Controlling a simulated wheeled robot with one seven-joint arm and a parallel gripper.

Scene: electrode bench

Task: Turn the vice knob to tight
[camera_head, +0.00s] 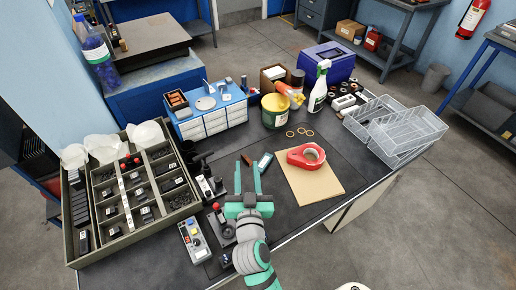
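My gripper (247,178) is teal and stands over the dark bench top (225,165). Its two fingers are spread apart, with nothing visible between them. Just left of my gripper's base is a small dark device with a red knob (216,206). It may be the vice, but it is too small to tell, and my arm may hide part of it. Whether its knob is tight or loose does not show. A black fitting (206,187) stands behind it.
A grey handheld meter (194,240) lies at the front left. A large compartment tray (74,246) fills the left. Red tape (306,155) lies on a brown board (320,185) at right. A blue-white drawer box (212,103) and yellow tub (274,113) stand behind.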

